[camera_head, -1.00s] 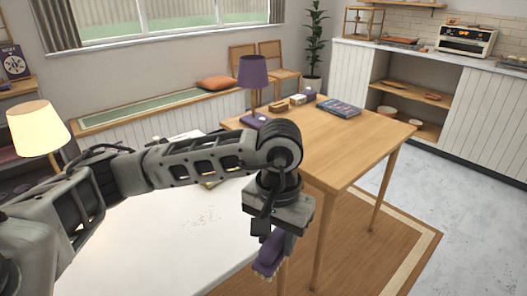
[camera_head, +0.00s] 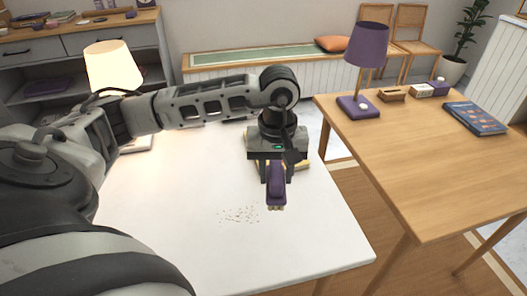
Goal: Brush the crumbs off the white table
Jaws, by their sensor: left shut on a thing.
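The white table (camera_head: 305,235) fills the lower middle of the head view. A loose patch of small brown crumbs (camera_head: 238,215) lies on its top. My left gripper (camera_head: 276,182) is shut on a purple brush (camera_head: 276,188), whose pale bristles point down. The brush is to the right of the crumbs and apart from them in the picture; whether its bristles touch the table I cannot tell. My left arm hides part of the table's far and left side. My right gripper is not in view.
A lit lamp (camera_head: 112,66) stands at the white table's far left. A yellowish object (camera_head: 304,165) lies partly hidden behind my gripper. The wooden table (camera_head: 420,165) on the right holds a purple lamp (camera_head: 366,60) and a blue book (camera_head: 474,117). The white table's front right is clear.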

